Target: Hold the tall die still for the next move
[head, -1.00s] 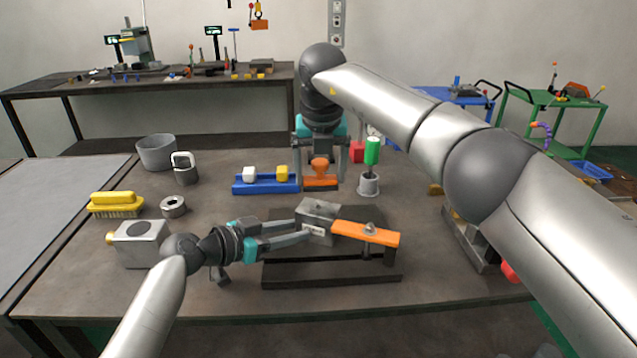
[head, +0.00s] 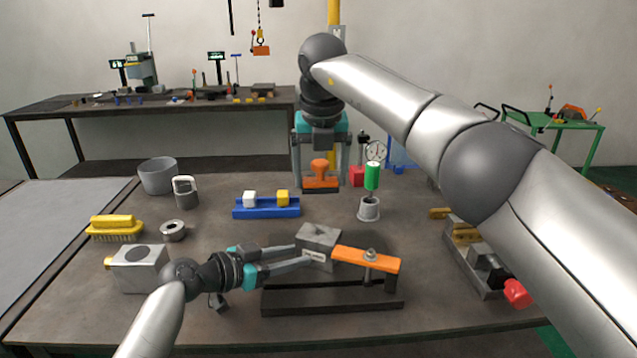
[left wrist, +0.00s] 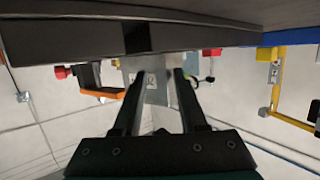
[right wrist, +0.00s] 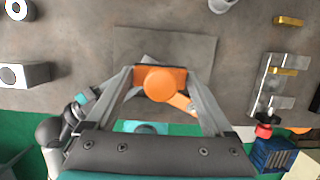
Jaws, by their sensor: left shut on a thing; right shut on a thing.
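My left gripper (head: 308,254) comes in from the left and is shut on this block, with a finger on each side. In the left wrist view the block (left wrist: 154,84) sits between the two fingers. My right gripper (head: 321,180) is shut on an orange stamp-like piece with a round knob (head: 320,168), held up behind the fixture. In the right wrist view the orange piece (right wrist: 160,82) spans between the fingers.
An orange clamp bar (head: 367,259) lies beside the block on the dark fixture (head: 330,300). A blue tray (head: 266,209) holds a white and a yellow cube. A green-handled tool stands in a grey cup (head: 369,209). A yellow brush (head: 115,228) lies left.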

